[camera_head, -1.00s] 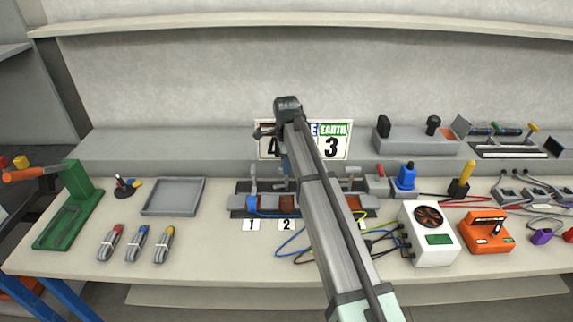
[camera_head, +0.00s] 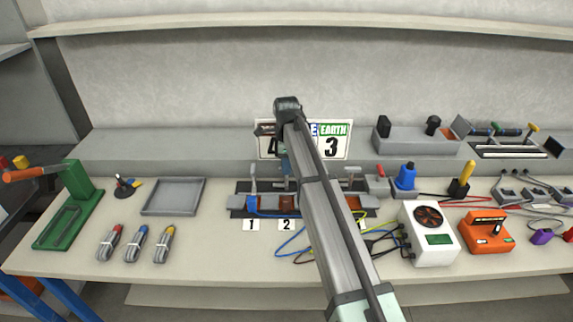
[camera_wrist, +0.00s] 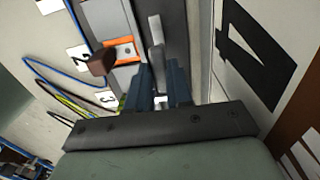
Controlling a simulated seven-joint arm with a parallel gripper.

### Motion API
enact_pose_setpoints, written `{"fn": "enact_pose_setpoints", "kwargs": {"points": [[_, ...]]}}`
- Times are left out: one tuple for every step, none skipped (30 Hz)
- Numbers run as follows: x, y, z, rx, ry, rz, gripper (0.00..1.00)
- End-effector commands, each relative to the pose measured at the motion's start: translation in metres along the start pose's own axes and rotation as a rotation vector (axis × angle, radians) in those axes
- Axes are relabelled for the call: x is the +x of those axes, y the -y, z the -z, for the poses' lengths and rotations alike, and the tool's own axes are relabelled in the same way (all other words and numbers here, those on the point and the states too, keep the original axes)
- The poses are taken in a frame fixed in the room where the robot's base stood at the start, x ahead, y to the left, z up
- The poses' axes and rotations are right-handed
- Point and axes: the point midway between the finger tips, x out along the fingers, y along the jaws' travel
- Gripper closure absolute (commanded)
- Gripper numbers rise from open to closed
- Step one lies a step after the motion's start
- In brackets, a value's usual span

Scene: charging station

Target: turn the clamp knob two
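The clamp row stands at the middle of the bench, with number cards 1 (camera_head: 251,225) and 2 (camera_head: 286,225) in front. In the wrist view, card 2 (camera_wrist: 80,56) lies left of an orange-and-grey clamp block (camera_wrist: 126,50) with a brown piece on it. The grey clamp knob (camera_wrist: 156,38) beside that block, seemingly knob two, is upright between the blue fingers of my gripper (camera_wrist: 159,85). The finger gap is narrow, about the knob's width, and the fingers look shut on it. In the head view my own arm hides much of the gripper and the clamps further right.
A card with a large 4 (camera_wrist: 255,50) stands close to the gripper's right. The sign board with EARTH 3 (camera_head: 332,141) is behind the clamps. Blue and yellow wires run to a white fan box (camera_head: 429,234). A grey tray (camera_head: 174,196) lies left.

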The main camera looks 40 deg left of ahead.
Motion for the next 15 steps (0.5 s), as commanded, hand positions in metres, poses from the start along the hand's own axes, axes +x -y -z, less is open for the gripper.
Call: {"fn": "enact_pose_setpoints", "kwargs": {"points": [[0.0001, -0.0001, -0.0001, -0.001, 0.0, 0.0, 0.74], [0.0, -0.0001, 0.0, -0.001, 0.0, 0.0, 0.72], [-0.0001, -0.0001, 0.0, -0.001, 0.0, 0.0, 0.68], [-0.0001, 0.0, 0.0, -0.001, 0.0, 0.0, 0.65], [-0.0002, 0.0, 0.0, -0.001, 0.0, 0.0, 0.62], [-0.0002, 0.0001, 0.0, -0.002, 0.0, 0.001, 0.58], [-0.0002, 0.0001, 0.0, -0.002, 0.0, 0.001, 0.57], [-0.0003, 0.0001, 0.0, -0.002, 0.0, 0.001, 0.57], [-0.0003, 0.0002, 0.0001, -0.002, 0.0, 0.001, 0.57], [-0.0004, 0.0002, 0.0001, -0.002, 0.0, 0.001, 0.57], [-0.0004, 0.0002, 0.0001, -0.002, -0.001, 0.001, 0.57], [-0.0004, 0.0002, 0.0001, -0.002, -0.001, 0.001, 0.57], [-0.0006, 0.0003, 0.0001, -0.002, -0.001, 0.001, 0.57], [-0.0011, 0.0003, 0.0001, -0.002, -0.001, 0.001, 0.57], [-0.0024, 0.0005, 0.0001, -0.002, -0.001, 0.001, 0.57]]}}
